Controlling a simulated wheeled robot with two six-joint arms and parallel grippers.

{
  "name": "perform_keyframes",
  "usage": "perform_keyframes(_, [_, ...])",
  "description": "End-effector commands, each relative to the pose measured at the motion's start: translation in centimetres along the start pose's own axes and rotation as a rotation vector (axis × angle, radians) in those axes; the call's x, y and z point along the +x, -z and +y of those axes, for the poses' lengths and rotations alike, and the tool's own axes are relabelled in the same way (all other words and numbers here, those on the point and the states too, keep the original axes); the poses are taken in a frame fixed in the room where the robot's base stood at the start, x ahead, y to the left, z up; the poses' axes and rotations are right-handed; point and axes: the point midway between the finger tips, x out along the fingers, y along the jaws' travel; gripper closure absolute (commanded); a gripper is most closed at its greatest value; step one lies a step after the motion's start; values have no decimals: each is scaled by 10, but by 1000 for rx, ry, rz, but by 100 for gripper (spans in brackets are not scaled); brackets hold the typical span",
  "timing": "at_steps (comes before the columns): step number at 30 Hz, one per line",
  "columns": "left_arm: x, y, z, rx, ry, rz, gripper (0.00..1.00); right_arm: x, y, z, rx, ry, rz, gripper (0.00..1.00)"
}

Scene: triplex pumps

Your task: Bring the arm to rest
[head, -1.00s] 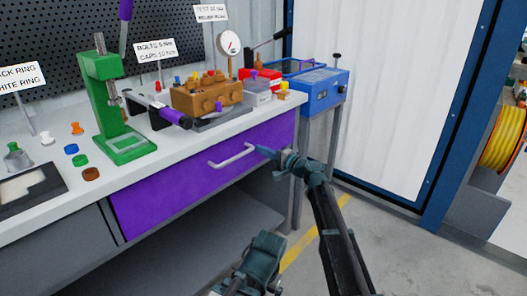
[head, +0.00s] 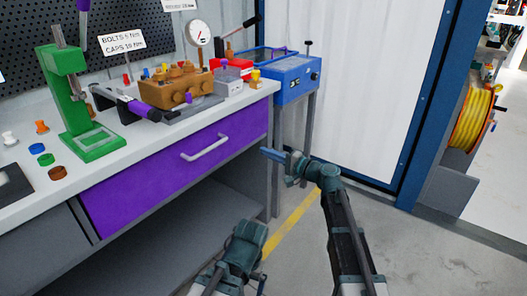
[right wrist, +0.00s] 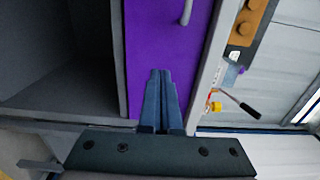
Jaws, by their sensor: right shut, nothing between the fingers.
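My right gripper (head: 268,153) is in front of the workbench, to the right of the purple drawer's handle and apart from it in the head view. Its fingers are shut with nothing between them. In the right wrist view the shut fingers (right wrist: 160,75) overlap the purple drawer front (right wrist: 165,40). My right arm (head: 340,215) comes up from the bottom of the head view. Another dark arm part of mine shows at the bottom middle. I cannot make out left gripper fingers.
The purple drawer (head: 150,185) is shut under the white bench top (head: 130,150). On the bench stand a green press (head: 75,105), a brown pump block (head: 175,88) and a dial gauge (head: 197,33). A blue machine (head: 290,78) stands right of the bench. Floor on the right is clear.

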Motion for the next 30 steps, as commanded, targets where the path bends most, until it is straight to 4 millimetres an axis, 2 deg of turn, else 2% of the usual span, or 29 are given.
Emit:
perform_keyframes(2, [0, 0, 0, 0, 0, 0, 0, -1, -2, 2, -6, -9, -4, 100])
perform_keyframes(5, [0, 0, 0, 0, 0, 0, 0, -8, -18, 16, -50, -73, -32, 100])
perform_keyframes(8, [0, 0, 0, 0, 0, 0, 0, -25, -47, 49, -138, -218, -92, 100])
perform_keyframes(10, [0, 0, 0, 0, 0, 0, 0, -45, -69, 79, -213, -355, -146, 100])
perform_keyframes(14, [0, 0, 0, 0, 0, 0, 0, -96, -102, 135, -337, -634, -246, 100])
perform_keyframes(15, [0, 0, 0, 0, 0, 0, 0, -114, -109, 150, -370, -720, -274, 100])
perform_keyframes(18, [0, 0, 0, 0, 0, 0, 0, -160, -122, 180, -433, -920, -331, 100])
perform_keyframes(24, [0, 0, 0, 0, 0, 0, 0, -239, -133, 211, -505, -1233, -401, 100])
perform_keyframes(30, [0, 0, 0, 0, 0, 0, 0, -308, -139, 219, -542, -1495, -439, 100])
